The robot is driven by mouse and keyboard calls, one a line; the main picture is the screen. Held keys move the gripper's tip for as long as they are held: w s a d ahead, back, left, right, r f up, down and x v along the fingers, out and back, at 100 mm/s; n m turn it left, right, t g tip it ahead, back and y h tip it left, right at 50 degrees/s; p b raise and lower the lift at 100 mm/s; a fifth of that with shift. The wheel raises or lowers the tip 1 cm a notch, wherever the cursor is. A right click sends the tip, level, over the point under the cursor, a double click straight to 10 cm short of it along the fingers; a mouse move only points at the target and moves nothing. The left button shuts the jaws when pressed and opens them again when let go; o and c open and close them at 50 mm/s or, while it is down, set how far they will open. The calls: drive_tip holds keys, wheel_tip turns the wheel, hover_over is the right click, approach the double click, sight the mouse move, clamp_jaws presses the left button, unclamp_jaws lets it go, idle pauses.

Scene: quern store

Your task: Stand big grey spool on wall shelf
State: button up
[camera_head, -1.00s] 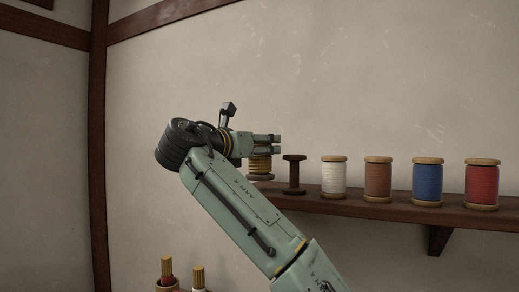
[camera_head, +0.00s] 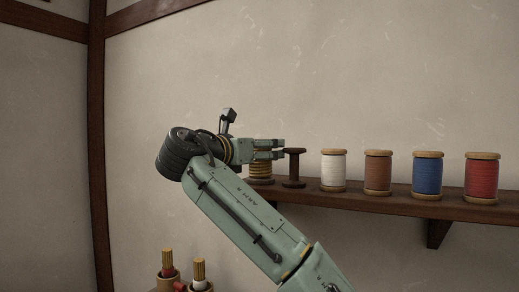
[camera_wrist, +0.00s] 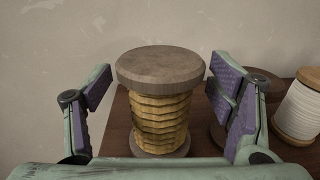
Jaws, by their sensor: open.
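The big spool (camera_head: 260,168) has grey-brown end discs and is wound with ochre cord, seen in the wrist view (camera_wrist: 160,118). It stands upright on the wall shelf (camera_head: 385,203), at the left end of the row. My gripper (camera_head: 282,149) is open, with one finger on each side of the spool's upper part. In the wrist view a gap shows between the spool and each finger pad. My gripper hides the spool's top in the head view.
A dark empty spool (camera_head: 294,168) stands just right of the big spool. White (camera_head: 333,171), brown (camera_head: 378,173), blue (camera_head: 428,176) and red (camera_head: 482,178) spools follow along the shelf. Red (camera_head: 168,264) and white (camera_head: 198,275) spools show at the lower left. The wall rises behind.

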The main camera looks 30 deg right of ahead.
drive_tip(key=shift+r, duration=0.3)
drive_tip(key=b+v, duration=0.5)
drive_tip(key=v, duration=0.7)
drive_tip(key=shift+f, duration=0.15)
